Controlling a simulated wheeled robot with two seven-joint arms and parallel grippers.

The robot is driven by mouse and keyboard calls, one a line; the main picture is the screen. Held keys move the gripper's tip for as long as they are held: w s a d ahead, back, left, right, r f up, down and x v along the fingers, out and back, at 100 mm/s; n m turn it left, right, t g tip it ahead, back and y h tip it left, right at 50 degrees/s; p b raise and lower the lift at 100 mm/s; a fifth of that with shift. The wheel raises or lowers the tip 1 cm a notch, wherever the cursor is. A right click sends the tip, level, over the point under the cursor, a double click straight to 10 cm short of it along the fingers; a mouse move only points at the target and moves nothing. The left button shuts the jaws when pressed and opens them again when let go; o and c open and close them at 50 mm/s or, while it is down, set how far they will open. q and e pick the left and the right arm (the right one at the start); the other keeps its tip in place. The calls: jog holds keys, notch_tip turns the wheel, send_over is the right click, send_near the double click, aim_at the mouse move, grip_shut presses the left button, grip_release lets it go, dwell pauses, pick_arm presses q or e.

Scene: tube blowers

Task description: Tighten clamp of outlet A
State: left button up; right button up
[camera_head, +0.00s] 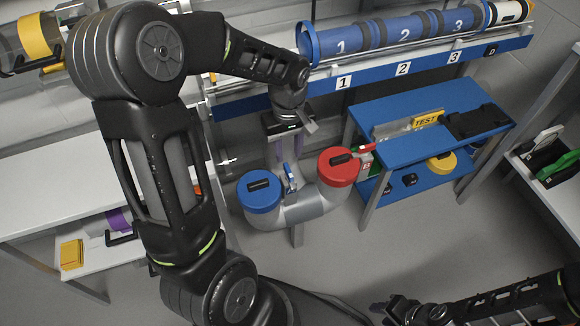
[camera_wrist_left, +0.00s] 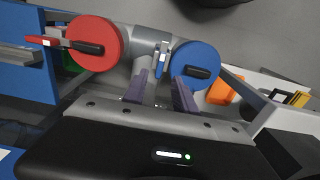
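A grey U-shaped pipe (camera_head: 303,206) has a blue-capped outlet (camera_head: 259,192) on the left and a red-capped outlet (camera_head: 338,167) on the right. No letter A is readable on either. A small blue clamp lever (camera_head: 290,180) sits at the pipe between the caps; it also shows in the left wrist view (camera_wrist_left: 160,62). My left gripper (camera_head: 290,160) hangs just behind and above this lever. In the left wrist view its two fingers (camera_wrist_left: 159,86) are apart with nothing gripped, pointing toward the lever. My right gripper (camera_head: 385,312) is low at the bottom edge, partly visible.
A blue table (camera_head: 430,135) with a TEST sign stands to the right, close to the red outlet. A blue numbered tube (camera_head: 400,32) runs along a rail behind. White shelves (camera_head: 90,190) stand on the left. Open floor lies in front of the pipe.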

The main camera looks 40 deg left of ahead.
aim_at(288, 170)
pick_arm(q)
notch_tip(288, 170, down, 8)
jog(key=shift+r+b, duration=0.25)
jog(key=shift+b, duration=0.6)
jog(key=shift+c, duration=0.5)
grip_shut()
